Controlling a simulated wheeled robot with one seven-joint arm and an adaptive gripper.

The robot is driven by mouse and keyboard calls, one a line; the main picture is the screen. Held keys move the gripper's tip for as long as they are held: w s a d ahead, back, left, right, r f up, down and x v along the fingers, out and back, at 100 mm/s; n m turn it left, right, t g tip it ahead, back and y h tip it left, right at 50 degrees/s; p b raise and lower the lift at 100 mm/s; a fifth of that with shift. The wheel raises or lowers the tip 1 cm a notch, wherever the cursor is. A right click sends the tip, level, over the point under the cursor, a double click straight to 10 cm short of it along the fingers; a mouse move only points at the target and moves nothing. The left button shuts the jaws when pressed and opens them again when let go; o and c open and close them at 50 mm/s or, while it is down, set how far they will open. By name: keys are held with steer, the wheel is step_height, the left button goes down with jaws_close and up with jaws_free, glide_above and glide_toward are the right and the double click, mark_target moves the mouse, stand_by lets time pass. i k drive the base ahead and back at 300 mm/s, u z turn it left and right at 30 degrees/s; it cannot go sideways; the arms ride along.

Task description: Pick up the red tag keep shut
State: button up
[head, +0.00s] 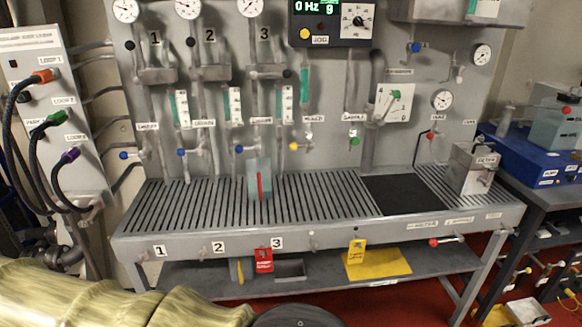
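The red tag (264,260) is under the front edge of the grey bench, just below the number 3 label. It has a white patch with writing too small to read. It looks upright, by the lower shelf (215,283); I cannot tell whether it hangs or stands there. A yellow tag (357,251) is to its right, above a yellow sheet or tray (384,265). My gripper is not in view.
A dark shallow tray (290,269) is right beside the red tag, and a yellow-handled object (236,269) is to its left. The slatted bench top (320,199) overhangs them. A clear container (252,180) with a red strip stands on the slats.

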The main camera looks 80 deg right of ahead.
mark_target(263, 264)
steer(key=z, duration=5.9)
steer(key=k, duration=1.8)
steer(key=u, duration=1.45)
